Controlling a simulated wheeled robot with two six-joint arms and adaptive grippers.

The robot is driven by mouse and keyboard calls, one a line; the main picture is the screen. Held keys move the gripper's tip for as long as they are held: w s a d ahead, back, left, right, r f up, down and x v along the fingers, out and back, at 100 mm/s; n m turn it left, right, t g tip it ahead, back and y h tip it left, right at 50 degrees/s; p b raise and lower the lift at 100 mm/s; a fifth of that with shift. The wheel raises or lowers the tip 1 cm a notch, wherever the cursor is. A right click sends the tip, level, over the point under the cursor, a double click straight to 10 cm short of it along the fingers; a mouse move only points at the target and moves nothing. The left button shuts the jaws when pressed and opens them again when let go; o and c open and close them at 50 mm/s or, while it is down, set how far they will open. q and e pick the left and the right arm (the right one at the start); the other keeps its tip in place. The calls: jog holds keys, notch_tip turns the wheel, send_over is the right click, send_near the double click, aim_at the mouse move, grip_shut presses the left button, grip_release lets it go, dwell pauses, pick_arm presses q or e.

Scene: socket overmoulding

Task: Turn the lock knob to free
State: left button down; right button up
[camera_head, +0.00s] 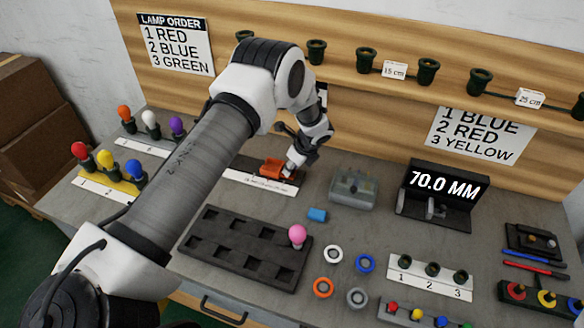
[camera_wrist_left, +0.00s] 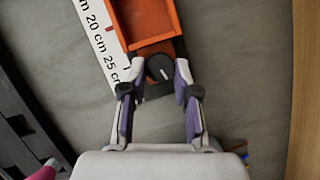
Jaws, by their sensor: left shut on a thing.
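The lock knob (camera_wrist_left: 158,68) is a round dark knob with a light pointer mark, at the near end of the orange slide (camera_wrist_left: 147,18) in the left wrist view. My left gripper (camera_head: 291,168) reaches down to the slide's right end. In the left wrist view my left gripper (camera_wrist_left: 158,74) has one fingertip on each side of the knob and is shut on it. In the head view the gripper hides the knob. My right gripper is not in view.
Lamps (camera_head: 107,160) stand at the left.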

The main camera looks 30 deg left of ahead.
pick_arm(q)
jog(key=n+g+b, duration=0.1)
jog(key=n+b, duration=0.1)
jog(key=n+g+b, duration=0.1)
jog(key=n, duration=0.2)
jog(key=shift+w+f+n+b, duration=0.15)
jog(key=shift+f+n+b, duration=0.15)
jog(key=shift+f+b, duration=0.1)
jog(key=n+b, duration=0.1)
jog(key=n, duration=0.1)
jog(key=n+g+h+b, duration=0.1)
jog(key=n, duration=0.1)
jog(key=shift+w+a+r+g, duration=0.1)
jog(key=shift+g, duration=0.2)
jog(key=shift+b, duration=0.3)
jog(key=c, duration=1.1)
grip_release()
jog(key=shift+c, duration=0.2)
jog(key=shift+w+r, duration=0.1)
